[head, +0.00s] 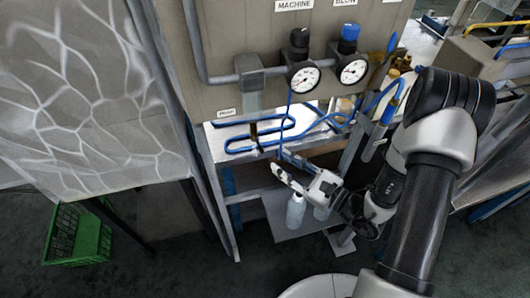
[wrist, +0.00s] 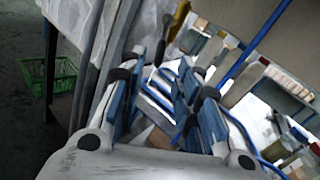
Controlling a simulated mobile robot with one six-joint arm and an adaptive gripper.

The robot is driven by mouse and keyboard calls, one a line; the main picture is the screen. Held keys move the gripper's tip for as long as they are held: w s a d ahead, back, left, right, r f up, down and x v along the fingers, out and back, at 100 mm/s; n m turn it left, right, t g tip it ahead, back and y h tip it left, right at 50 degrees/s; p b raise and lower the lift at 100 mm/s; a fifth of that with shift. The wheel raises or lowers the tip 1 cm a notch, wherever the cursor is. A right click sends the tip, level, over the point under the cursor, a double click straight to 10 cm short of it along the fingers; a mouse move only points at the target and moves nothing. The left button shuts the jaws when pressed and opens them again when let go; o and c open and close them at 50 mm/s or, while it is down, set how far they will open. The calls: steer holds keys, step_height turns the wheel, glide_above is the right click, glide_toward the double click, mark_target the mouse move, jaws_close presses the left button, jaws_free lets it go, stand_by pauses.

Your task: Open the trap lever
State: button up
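A small dark fitting (head: 254,131) sits under a grey block on the front of the machine panel, beside a small white label (head: 226,112); it may be the trap lever, but I cannot tell for sure.
Two dial gauges (head: 303,78) (head: 354,71) are on the panel above. Blue tubing (head: 270,140) loops below it, close to my gripper. Pale bottles (head: 295,211) stand on a low shelf under my gripper. A green crate (head: 76,236) is on the floor at left.

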mark_target(262, 150)
steer(key=b+x, duration=0.1)
steer(key=x, duration=0.6)
steer(key=shift+w+a, duration=0.2)
steer(key=shift+a, duration=0.05)
steer(key=shift+c, duration=0.2)
jaws_close()
